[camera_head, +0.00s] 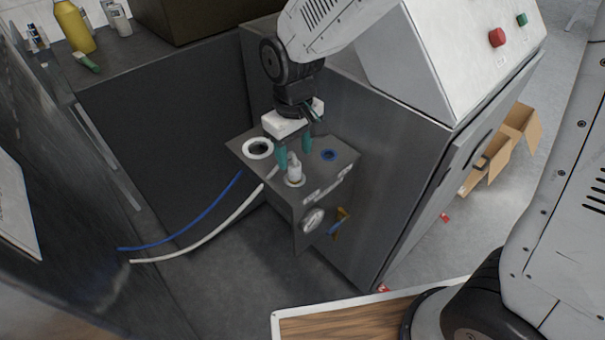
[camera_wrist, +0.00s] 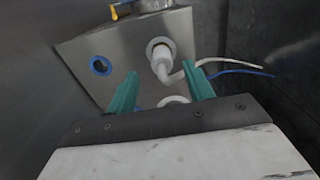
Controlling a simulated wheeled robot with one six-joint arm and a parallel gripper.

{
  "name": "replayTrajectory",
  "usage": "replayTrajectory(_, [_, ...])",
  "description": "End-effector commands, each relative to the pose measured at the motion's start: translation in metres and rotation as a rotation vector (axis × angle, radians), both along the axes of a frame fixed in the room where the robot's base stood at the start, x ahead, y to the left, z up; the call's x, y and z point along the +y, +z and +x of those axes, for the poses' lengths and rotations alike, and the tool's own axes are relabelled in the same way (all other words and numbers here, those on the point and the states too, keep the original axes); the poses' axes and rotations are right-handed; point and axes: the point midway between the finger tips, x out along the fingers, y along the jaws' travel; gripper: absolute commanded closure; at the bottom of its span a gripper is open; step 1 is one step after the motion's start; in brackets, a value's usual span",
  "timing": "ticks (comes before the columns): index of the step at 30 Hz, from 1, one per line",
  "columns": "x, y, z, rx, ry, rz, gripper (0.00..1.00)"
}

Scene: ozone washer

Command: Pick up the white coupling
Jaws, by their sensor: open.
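The white coupling (camera_head: 295,168) stands upright on the top plate of a grey metal box (camera_head: 340,172), in a round fitting. A white hose joins its side. In the wrist view the coupling (camera_wrist: 160,58) shows just beyond the gap between my fingertips, with the hose bending off to the right. My gripper (camera_head: 293,154) points down above the plate, right by the coupling. Its teal fingers are apart with nothing between them in the wrist view (camera_wrist: 160,70). I cannot tell the exact height gap to the coupling.
The plate has a white-ringed opening (camera_head: 258,148) and a blue-ringed hole (camera_head: 329,154). A blue hose (camera_head: 190,220) runs left beside the white hose (camera_head: 205,236). A tall grey cabinet (camera_head: 370,160) stands close on the right. A dial (camera_head: 313,221) is on the box front.

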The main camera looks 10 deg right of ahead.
Motion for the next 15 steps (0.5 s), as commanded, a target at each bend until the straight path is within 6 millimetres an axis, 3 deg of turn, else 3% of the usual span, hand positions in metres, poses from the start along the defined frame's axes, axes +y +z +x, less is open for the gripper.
replayTrajectory(9, [0.001,-0.045,-0.003,0.003,-0.003,-0.002,0.48])
replayTrajectory(15, [0.000,-0.059,-0.001,0.001,-0.004,-0.001,0.48])
